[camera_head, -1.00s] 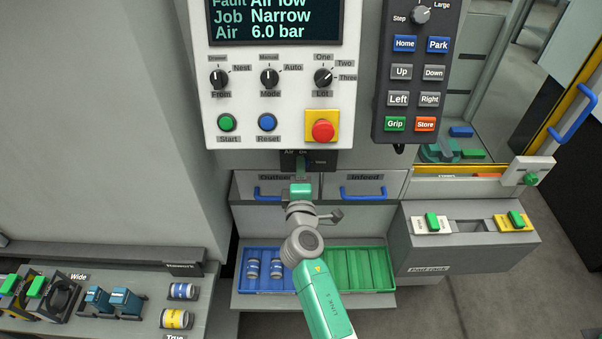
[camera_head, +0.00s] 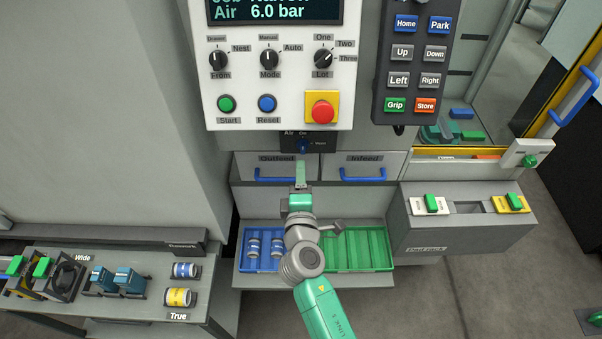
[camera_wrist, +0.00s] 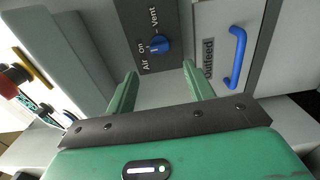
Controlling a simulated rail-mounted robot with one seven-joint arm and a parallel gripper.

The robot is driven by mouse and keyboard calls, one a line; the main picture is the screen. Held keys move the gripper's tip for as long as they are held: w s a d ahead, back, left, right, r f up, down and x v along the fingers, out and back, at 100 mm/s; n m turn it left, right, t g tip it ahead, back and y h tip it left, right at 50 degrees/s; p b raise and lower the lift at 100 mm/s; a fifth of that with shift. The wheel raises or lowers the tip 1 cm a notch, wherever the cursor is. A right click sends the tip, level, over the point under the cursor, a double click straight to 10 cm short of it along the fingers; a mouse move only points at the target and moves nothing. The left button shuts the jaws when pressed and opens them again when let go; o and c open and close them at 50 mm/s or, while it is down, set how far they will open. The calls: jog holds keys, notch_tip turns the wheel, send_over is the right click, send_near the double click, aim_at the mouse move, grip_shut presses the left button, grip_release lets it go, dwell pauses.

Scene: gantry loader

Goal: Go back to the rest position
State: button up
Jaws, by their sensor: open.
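My gripper (camera_head: 300,172) is in front of the machine, just below the air valve panel and between the two drawer fronts. In the wrist view my gripper (camera_wrist: 160,85) shows two green fingers spread apart with nothing between them. The blue air knob (camera_head: 303,147) is a short way beyond the fingertips. In the wrist view the air knob (camera_wrist: 159,45) sits between the labels On and Vent, apart from the fingers. My arm reaches up from the bottom of the head view.
Outfeed drawer (camera_head: 275,168) and Infeed drawer (camera_head: 362,168) have blue handles. Below stand a blue tray (camera_head: 246,262) with cans and a green tray (camera_head: 383,262). A pad rack (camera_head: 460,228) is at right, a rework bench (camera_head: 205,290) at left. A red stop button (camera_head: 322,112) is above.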

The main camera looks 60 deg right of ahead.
dwell(0.4)
jog(key=w+a+r+m+t+y, duration=0.25)
jog(key=w+a+r+t, duration=0.2)
jog(key=a+r, duration=0.7)
jog(key=w+a+r+m+t+y, duration=0.1)
jog(key=w+a+r+m+t, duration=0.45)
jog(key=r, duration=0.95)
jog(key=s+a+r+n+t+y, duration=0.1)
jog(key=s+a+r+t+y, duration=0.1)
jog(key=a+r+y, duration=0.5)
jog(key=s+a+r+t, duration=0.25)
jog(key=a+r, duration=0.25)
jog(key=a, duration=0.5)
jog(key=s+a+r+n+t+y, duration=0.15)
jog(key=a+r+y, duration=0.25)
jog(key=a+r, duration=0.4)
notch_tip(320, 180, up, 23)
jog(key=s+a+y+p, duration=0.2)
jog(key=a+p, duration=0.1)
jog(key=p, duration=1.9)
jog(key=shift+s+f+t+p, duration=0.15)
jog(key=shift+s+t+p, duration=0.15)
jog(key=shift+t, duration=0.1)
